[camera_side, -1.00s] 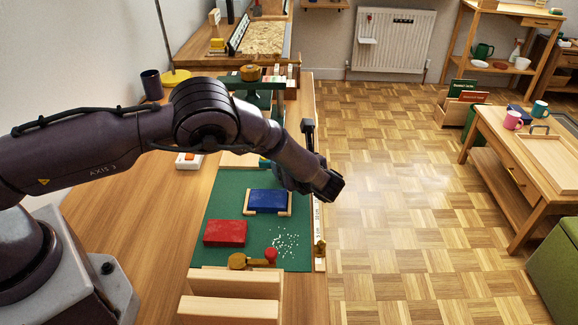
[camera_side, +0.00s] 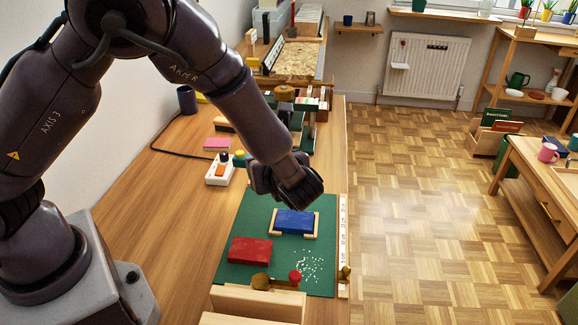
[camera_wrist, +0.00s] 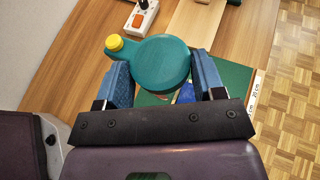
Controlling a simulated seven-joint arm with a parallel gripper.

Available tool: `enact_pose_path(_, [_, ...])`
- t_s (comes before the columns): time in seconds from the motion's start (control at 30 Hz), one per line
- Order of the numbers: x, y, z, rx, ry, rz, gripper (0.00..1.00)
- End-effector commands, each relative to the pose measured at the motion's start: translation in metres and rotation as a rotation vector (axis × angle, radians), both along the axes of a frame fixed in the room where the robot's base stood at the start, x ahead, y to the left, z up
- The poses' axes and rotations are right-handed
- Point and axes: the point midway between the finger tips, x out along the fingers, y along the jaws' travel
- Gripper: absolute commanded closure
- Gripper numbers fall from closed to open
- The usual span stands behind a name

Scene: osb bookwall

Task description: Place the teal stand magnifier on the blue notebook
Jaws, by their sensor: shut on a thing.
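The teal stand magnifier (camera_wrist: 160,62) is a round teal disc with a yellow knob on its left. In the wrist view it sits between the two blue fingers of my gripper (camera_wrist: 162,80), which is shut on it. In the side view my gripper (camera_side: 268,180) is above the far end of the green mat, and a small teal and yellow part (camera_side: 240,158) shows at its left; the rest is hidden. The blue notebook (camera_side: 296,222) lies in a wooden holder on the mat, nearer the camera than my gripper. In the wrist view only a blue sliver (camera_wrist: 186,94) shows below the magnifier.
A ruler (camera_side: 343,235) runs along the right edge. A white switch box (camera_side: 221,172) stands left of my gripper. Wooden blocks stand in front.

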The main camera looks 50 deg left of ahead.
Motion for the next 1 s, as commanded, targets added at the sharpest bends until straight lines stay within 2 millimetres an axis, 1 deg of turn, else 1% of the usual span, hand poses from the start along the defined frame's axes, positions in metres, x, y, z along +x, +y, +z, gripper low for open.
enact_pose_path(0.07, [-0.015,-0.005,0.005,-0.001,0.001,0.003,0.66])
enact_pose_path(0.2, [-0.054,-0.015,0.015,0.004,0.005,0.024,0.66])
enact_pose_path(0.3, [-0.077,-0.019,0.02,0.01,0.008,0.04,0.66])
enact_pose_path(0.37, [-0.084,-0.02,0.022,0.014,0.009,0.047,0.66])
enact_pose_path(0.4, [-0.084,-0.021,0.021,0.015,0.008,0.051,0.66])
enact_pose_path(0.47, [-0.079,-0.021,0.017,0.018,0.008,0.056,0.66])
enact_pose_path(0.77, [-0.006,-0.027,-0.015,0.018,0.007,0.056,0.66])
enact_pose_path(0.8, [0.004,-0.028,-0.02,0.018,0.008,0.055,0.66])
enact_pose_path(0.9, [0.018,-0.029,-0.042,0.019,0.011,0.055,0.66])
enact_pose_path(1.0, [0.031,-0.03,-0.057,0.018,0.009,0.055,0.66])
